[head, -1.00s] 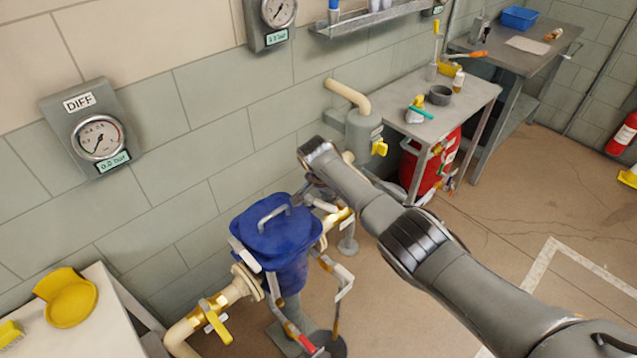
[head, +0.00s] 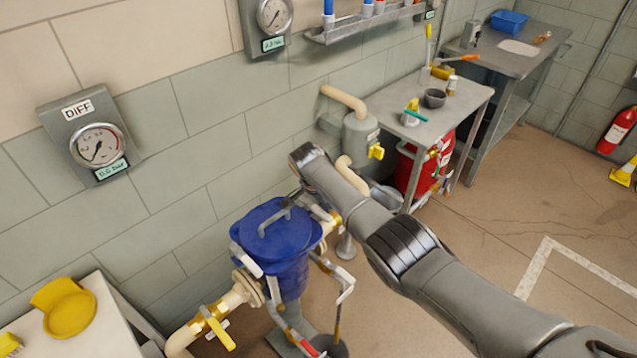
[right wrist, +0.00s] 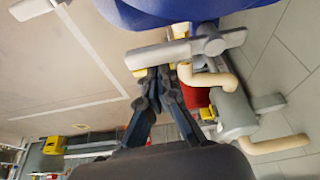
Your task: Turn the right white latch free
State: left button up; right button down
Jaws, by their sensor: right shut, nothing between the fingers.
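A blue lidded housing (head: 278,232) with a grey top handle stands by the wall, between brass-and-cream pipes. In the right wrist view its blue edge (right wrist: 190,10) runs across the top. The right white latch (right wrist: 188,48) shows there as a pale bar with a rounded hub beside that edge. In the head view my right arm largely covers that side. My right gripper (right wrist: 158,77) is shut and empty, its fingertips just below the latch in the wrist picture; contact cannot be told. A white latch (head: 246,260) sits on the housing's left side. My left gripper is out of view.
Cream pipes (head: 345,101) and a grey fitting (head: 360,135) with a yellow handle lie beyond the housing. A yellow valve handle (head: 216,328) is at front left. A metal table (head: 455,112) and red bin stand behind my arm. Open floor (head: 480,230) lies right.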

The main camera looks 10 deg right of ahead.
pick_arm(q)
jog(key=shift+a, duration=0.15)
pick_arm(e)
jog(key=shift+a, duration=0.15)
jog(key=v, duration=1.2)
